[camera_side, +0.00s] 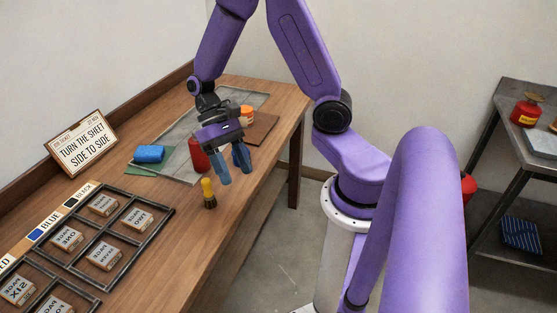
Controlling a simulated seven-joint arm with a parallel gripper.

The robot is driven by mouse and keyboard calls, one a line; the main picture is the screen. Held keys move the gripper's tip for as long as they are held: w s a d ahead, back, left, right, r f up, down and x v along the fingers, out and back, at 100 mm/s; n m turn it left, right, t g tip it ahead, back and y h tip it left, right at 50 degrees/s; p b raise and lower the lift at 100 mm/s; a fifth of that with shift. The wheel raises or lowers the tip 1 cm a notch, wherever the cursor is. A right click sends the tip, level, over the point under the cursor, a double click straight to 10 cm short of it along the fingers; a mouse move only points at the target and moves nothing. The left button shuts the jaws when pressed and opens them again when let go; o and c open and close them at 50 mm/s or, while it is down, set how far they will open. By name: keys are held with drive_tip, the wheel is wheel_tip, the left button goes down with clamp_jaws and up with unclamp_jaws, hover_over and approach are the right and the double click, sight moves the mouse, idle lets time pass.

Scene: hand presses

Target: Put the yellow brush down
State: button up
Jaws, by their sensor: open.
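The yellow brush (207,188) stands upright on the wooden table near its front edge, yellow handle up and dark end down. My gripper (234,166) is open, with its blue fingers pointing down. In the picture it is above and to the right of the brush, apart from it. Nothing shows between the fingers.
A red cylinder (198,155) stands just left of my gripper. Black frames with labelled blocks (104,256) and a sign (82,143) are to the left. Bare table (262,168) lies right of the gripper.

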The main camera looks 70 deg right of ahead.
drive_tip(key=s+a+r+n+t+h, duration=0.3)
drive_tip(key=s+r+n+t, duration=0.3)
drive_tip(key=s+n, duration=0.6)
drive_tip(key=r+n, duration=0.1)
drive_tip(key=n, duration=0.2)
drive_tip(key=shift+r+h, duration=0.25)
drive_tip(key=shift+h, duration=0.05)
